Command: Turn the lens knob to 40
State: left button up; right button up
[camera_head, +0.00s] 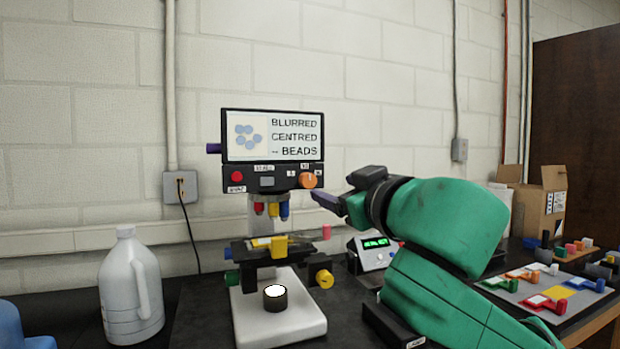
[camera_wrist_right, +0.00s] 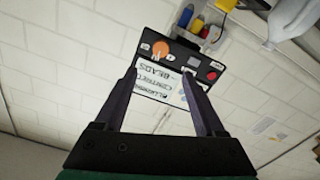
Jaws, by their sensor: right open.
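The microscope (camera_head: 265,180) stands on the bench with a screen (camera_head: 272,136) reading "BLURRED CENTRED" and "BEADS". An orange knob (camera_head: 308,180) sits at the right of the panel under the screen; I take it for the lens knob. Its setting is too small to read. Red, yellow and blue lenses (camera_head: 271,209) hang below the panel. My right gripper (camera_head: 318,197) is just right of and below the knob, open and apparently empty. In the right wrist view the knob (camera_wrist_right: 160,48) shows upside down, beyond the spread fingers (camera_wrist_right: 162,78). My left gripper is not in view.
A white jug (camera_head: 131,285) stands left of the microscope. The stage has a yellow knob (camera_head: 325,279) at its right. A small device with a green display (camera_head: 374,250) stands behind my right arm. A tray of coloured pieces (camera_head: 550,290) and a cardboard box (camera_head: 540,210) are at the right.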

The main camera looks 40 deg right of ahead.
aim_at(310, 182)
jog(key=p+x, duration=0.7)
jog(key=x, duration=0.4)
jog(key=shift+w+d, duration=0.15)
jog(key=shift+w, duration=0.1)
jog(key=shift+w+f+p, duration=0.1)
jog(key=shift+w+p, duration=0.15)
jog(key=shift+p, duration=0.05)
jog(key=shift+w+d+f, duration=0.1)
jog(key=shift+w+f, duration=0.1)
grip_shut()
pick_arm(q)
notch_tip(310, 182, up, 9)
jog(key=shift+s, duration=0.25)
